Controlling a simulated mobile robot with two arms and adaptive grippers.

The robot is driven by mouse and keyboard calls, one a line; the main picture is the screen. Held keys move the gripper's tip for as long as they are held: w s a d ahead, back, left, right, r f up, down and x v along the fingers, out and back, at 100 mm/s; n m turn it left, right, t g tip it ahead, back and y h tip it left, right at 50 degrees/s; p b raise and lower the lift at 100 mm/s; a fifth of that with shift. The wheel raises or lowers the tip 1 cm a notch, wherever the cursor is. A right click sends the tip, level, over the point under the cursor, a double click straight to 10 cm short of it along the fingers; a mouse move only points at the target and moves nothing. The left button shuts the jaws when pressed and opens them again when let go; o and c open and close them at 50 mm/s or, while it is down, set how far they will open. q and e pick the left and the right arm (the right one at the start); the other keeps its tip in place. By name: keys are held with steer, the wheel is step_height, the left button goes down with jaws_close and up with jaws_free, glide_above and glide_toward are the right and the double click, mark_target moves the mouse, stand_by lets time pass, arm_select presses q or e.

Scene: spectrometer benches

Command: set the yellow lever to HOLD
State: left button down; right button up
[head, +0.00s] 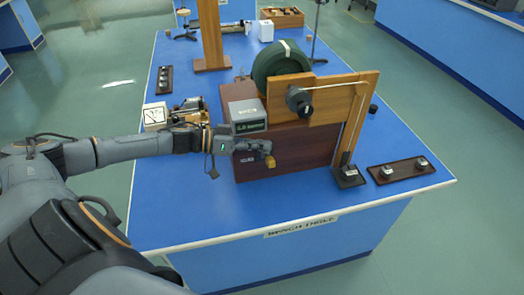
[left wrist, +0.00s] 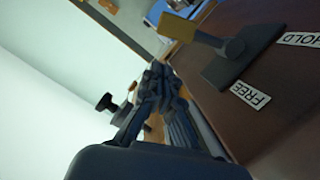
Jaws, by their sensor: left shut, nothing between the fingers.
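The yellow lever (left wrist: 177,27) shows in the left wrist view as a yellow grip on a grey arm, which joins a dark plate (left wrist: 228,68) on a brown board. A FREE label (left wrist: 250,95) lies beside the plate's near end and a HOLD label (left wrist: 300,39) beyond its far end. I cannot tell which label the lever is set to. In the head view the lever's yellow grip (head: 270,161) shows just below my left gripper (head: 266,147). That gripper is shut and empty. In the left wrist view its fingers (left wrist: 158,72) are close to the grip, seemingly apart from it.
The brown board (head: 300,155) stands on the blue bench (head: 200,215), with a grey display box (head: 246,115), a dark green wheel (head: 281,62) and a wooden post (head: 356,120). A knob panel (head: 402,170) lies at right. The bench's front left is clear.

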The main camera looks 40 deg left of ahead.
mark_target(268, 158)
arm_select(q)
steer(key=shift+s+d+f, duration=0.2)
steer(key=shift+f, duration=0.4)
steer(key=shift+s+d+f, duration=0.15)
steer(key=shift+s+f, duration=0.05)
steer(key=shift+f, duration=0.35)
